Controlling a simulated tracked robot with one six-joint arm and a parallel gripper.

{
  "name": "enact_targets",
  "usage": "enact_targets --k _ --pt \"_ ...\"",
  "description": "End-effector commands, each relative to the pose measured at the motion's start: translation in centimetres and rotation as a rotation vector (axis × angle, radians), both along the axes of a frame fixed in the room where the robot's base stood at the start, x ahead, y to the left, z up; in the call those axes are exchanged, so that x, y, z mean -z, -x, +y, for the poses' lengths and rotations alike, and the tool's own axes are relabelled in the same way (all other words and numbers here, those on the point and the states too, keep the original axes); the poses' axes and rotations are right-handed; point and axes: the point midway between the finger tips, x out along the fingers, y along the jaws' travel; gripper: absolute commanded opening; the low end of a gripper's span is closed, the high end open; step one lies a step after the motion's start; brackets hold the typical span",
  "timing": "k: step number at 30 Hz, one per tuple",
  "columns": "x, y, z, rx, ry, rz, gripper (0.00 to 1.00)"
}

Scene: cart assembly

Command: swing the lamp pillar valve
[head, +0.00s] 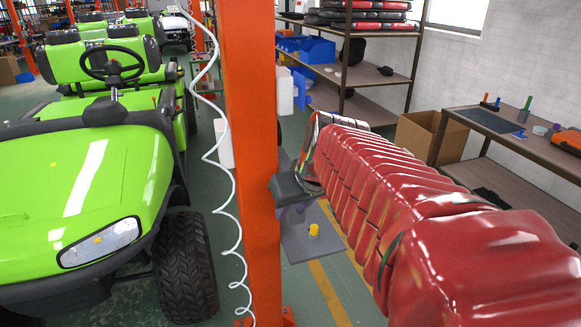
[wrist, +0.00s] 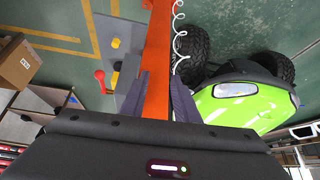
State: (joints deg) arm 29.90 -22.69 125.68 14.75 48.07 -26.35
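A grey plate (head: 300,240) with a yellow knob (head: 313,230) sits beside the orange pillar (head: 250,120). The wrist view shows a grey panel (wrist: 128,70) there with yellow knobs (wrist: 115,43) and a red round-ended handle (wrist: 100,76). I cannot tell for sure which part is the valve. My gripper (wrist: 160,92) has its two dark fingers apart, with the orange pillar showing in the gap; whether they touch it is unclear. The handle lies left of the fingers in the wrist view. In the head view my gripper (head: 291,187) is close to the pillar, its fingertips not clearly seen.
A green cart (head: 85,170) stands left of the pillar, with more carts behind. A coiled white hose (head: 222,180) hangs along the pillar. Shelves (head: 350,75), a cardboard box (head: 425,135) and a workbench (head: 520,150) line the right. Green floor with yellow lines lies below.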

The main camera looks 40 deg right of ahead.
Motion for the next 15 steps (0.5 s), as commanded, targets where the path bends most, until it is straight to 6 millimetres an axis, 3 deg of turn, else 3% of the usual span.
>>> enact_targets --k 3,9,15 --pt "-0.4 -0.6 -4.7 0.047 0.004 -0.016 0.28" --pt "-1.0 -0.8 -10.9 0.094 0.021 -0.043 0.28" --pt "-1.2 -0.7 -13.1 0.107 0.030 -0.054 0.28"
